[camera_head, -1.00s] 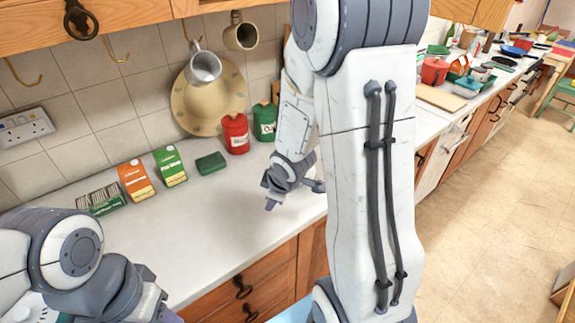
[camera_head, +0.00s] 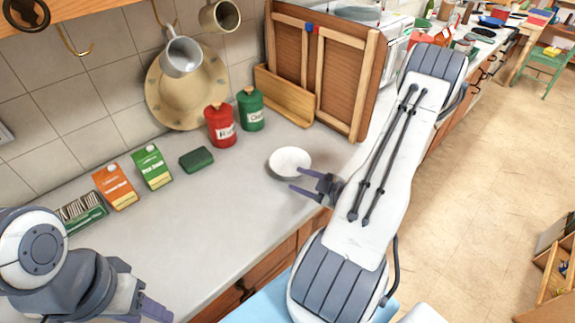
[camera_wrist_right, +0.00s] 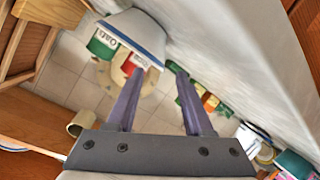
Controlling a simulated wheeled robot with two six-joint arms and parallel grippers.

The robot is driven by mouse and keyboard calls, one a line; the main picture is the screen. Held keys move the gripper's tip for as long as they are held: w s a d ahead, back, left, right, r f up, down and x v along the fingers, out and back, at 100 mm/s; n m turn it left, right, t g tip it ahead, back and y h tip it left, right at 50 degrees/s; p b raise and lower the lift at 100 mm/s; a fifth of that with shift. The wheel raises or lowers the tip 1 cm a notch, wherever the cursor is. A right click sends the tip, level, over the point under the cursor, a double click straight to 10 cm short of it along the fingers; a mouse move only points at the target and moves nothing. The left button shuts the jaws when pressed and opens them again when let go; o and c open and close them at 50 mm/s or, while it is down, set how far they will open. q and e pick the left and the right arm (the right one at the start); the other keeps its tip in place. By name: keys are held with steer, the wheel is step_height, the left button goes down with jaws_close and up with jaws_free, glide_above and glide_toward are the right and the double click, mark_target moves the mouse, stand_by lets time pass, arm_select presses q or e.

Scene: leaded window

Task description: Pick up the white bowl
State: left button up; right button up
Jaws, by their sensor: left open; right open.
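The white bowl (camera_head: 290,161) stands on the grey worktop (camera_head: 225,215), right of the middle in the head view. It also shows at the top of the right wrist view (camera_wrist_right: 138,28), with a blue edge along its rim. My right gripper (camera_head: 294,179) is open and empty, its two fingers pointing left just in front of the bowl. In the wrist view its left finger tip (camera_wrist_right: 160,70) lies close to the bowl's rim; I cannot tell whether they touch. My left gripper (camera_head: 155,311) is low at the left, partly cut off by the frame edge.
A red canister (camera_head: 220,126) and a green canister (camera_head: 250,109) stand behind the bowl. A green block (camera_head: 196,159) and cartons (camera_head: 116,186) stand further left. A wooden rack (camera_head: 325,65) rises at the back. The worktop's front middle is clear.

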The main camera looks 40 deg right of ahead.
mark_target(290, 176)
steer(key=x, duration=0.2)
steer(key=shift+w+d, duration=0.1)
steer(key=shift+w, duration=0.15)
steer(key=p+x, duration=0.1)
steer(key=x, duration=0.3)
steer(key=shift+w+f+p, duration=0.1)
steer(key=shift+w+p, duration=0.15)
steer(key=shift+p, duration=0.15)
steer(key=shift+w+f, duration=0.2)
steer(key=shift+w, duration=0.1)
jaws_close()
